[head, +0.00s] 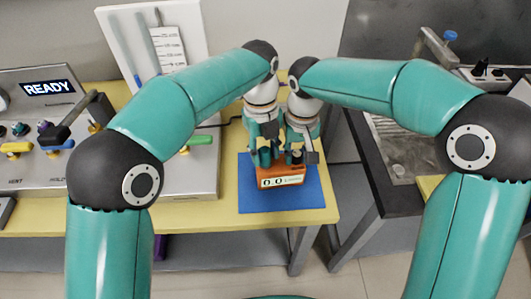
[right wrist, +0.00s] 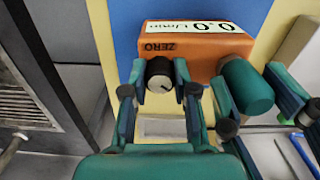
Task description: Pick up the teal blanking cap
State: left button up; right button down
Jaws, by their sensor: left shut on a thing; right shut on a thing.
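An orange flow meter (head: 280,171) with a 0.0 display stands on a blue mat (head: 310,198); it also shows in the right wrist view (right wrist: 188,44). The teal blanking cap (right wrist: 247,86) is a teal cylinder at the meter's right side in the right wrist view. My left gripper (head: 264,158) is shut on it, one finger on either side. My right gripper (head: 299,157) is shut on a black knob (right wrist: 160,76) with a pale face, at the meter beside the ZERO label. In the head view the grippers largely hide the cap.
The two grippers are close together over the meter. A grey panel (head: 60,176) with a READY display and several coloured valves stands left. The yellow table (head: 222,218) ends right of the mat, with a gap before a dark bench (head: 372,178).

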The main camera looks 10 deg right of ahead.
aim_at(266, 153)
pick_arm(q)
jog(key=shift+r, duration=1.65)
jog(key=shift+s+r, duration=0.15)
jog(key=shift+s, duration=0.15)
jog(key=s+a, duration=0.1)
jog(key=s, duration=1.6)
jog(key=shift+s, duration=0.2)
jog(key=shift+a+r, duration=0.1)
jog(key=shift+r, duration=2.15)
jog(key=shift+r, duration=1.5)
